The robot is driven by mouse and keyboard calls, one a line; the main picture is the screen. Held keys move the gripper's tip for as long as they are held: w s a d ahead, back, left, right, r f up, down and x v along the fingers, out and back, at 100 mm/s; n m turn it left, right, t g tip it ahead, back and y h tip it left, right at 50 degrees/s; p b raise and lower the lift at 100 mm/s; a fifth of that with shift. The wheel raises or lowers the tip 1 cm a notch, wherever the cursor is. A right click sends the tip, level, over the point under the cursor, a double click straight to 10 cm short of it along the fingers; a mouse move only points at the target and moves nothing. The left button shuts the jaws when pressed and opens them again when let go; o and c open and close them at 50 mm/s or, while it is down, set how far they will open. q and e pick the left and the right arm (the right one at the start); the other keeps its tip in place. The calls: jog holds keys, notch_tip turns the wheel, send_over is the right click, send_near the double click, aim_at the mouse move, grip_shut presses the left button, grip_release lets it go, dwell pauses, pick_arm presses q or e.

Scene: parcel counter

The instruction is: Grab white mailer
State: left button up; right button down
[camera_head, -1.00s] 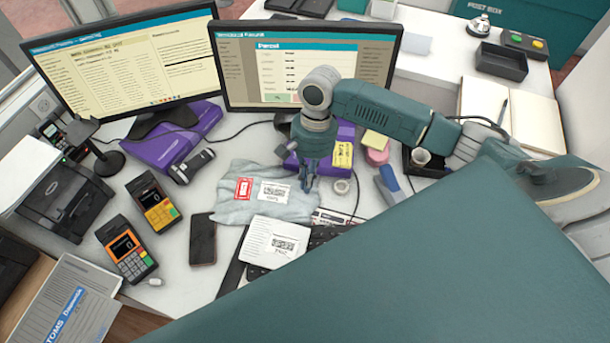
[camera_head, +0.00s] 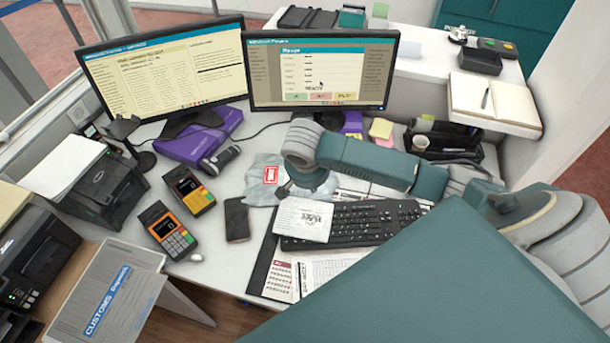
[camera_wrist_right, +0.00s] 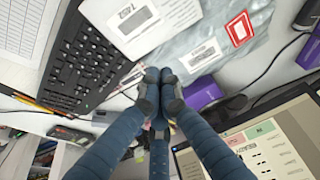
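The white mailer (camera_head: 303,219) lies on the counter, partly over the keyboard's left end, with a printed label; it also shows at the top of the right wrist view (camera_wrist_right: 150,22). A grey mailer (camera_head: 262,187) with a red sticker lies beside it, partly behind my arm; its grey film and red sticker show in the right wrist view (camera_wrist_right: 212,52). My right gripper (camera_wrist_right: 159,78) has its fingertips together with nothing seen between them, close to the edges of both mailers in that view. In the head view my wrist hides most of its fingers. My left gripper is not in view.
The keyboard (camera_head: 362,222) lies right of the white mailer. A phone (camera_head: 237,219) and two card terminals (camera_head: 167,232) stand to the left. Two monitors (camera_head: 320,72) stand behind. A purple box (camera_head: 198,138) lies under the left one. A black tray (camera_head: 452,147) is at the right.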

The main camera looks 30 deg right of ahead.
send_near(316, 196)
jog(key=shift+w+d+f+p, duration=0.15)
jog(key=shift+d+f+p, duration=0.25)
jog(key=shift+f, duration=0.35)
jog(key=x, duration=0.2)
jog(key=shift+w+f, duration=0.1)
jog(key=shift+f, duration=0.2)
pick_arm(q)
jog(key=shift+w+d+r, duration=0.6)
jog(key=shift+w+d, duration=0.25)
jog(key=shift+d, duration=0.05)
pick_arm(e)
jog(key=shift+x, duration=1.1)
